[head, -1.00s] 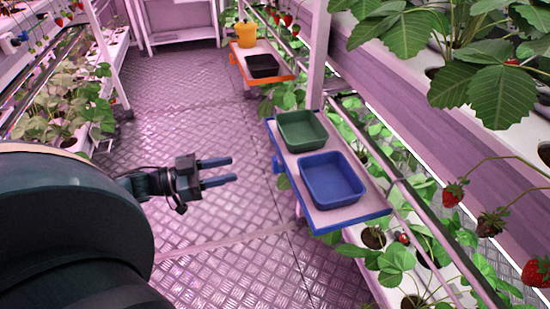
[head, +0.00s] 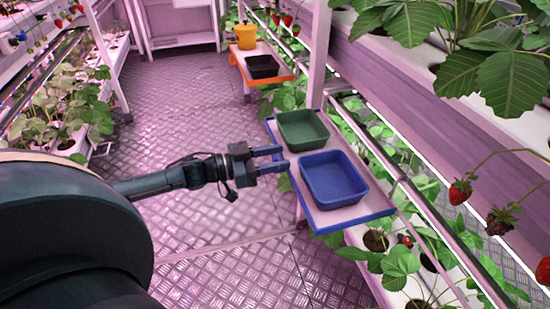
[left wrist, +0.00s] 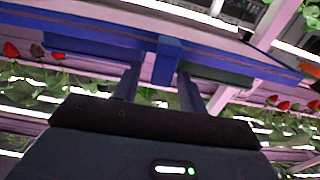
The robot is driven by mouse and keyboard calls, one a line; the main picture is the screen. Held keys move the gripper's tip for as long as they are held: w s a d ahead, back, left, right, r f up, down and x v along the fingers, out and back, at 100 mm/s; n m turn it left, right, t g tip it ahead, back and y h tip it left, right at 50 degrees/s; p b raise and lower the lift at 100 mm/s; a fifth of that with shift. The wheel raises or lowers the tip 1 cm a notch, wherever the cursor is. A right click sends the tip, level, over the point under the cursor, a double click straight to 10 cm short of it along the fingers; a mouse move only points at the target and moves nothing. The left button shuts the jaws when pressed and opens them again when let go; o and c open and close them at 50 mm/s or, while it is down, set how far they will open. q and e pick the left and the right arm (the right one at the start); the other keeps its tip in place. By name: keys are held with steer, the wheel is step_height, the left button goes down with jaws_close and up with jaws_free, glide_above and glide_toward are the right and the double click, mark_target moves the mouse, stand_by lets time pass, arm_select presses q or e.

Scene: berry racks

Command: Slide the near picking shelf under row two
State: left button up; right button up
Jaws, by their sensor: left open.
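The near picking shelf (head: 376,206) is a pale board with a blue rim, on the rack at right. It carries a green tray (head: 302,131) and a blue tray (head: 333,178). My left gripper (head: 281,159) is open at the shelf's aisle-side edge. In the left wrist view its fingers (left wrist: 160,74) stand on either side of a blue block (left wrist: 167,56) on the shelf's edge, apparently the handle. I cannot tell whether they touch it. In the head view the handle is mostly hidden by the fingers. My right gripper is not in view.
A white upright post (head: 316,50) stands between the shelves. Strawberry plants hang at right. The metal aisle floor (head: 190,110) is clear.

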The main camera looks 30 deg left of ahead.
arm_select(q)
steer(key=shift+c, duration=0.4)
jaws_close()
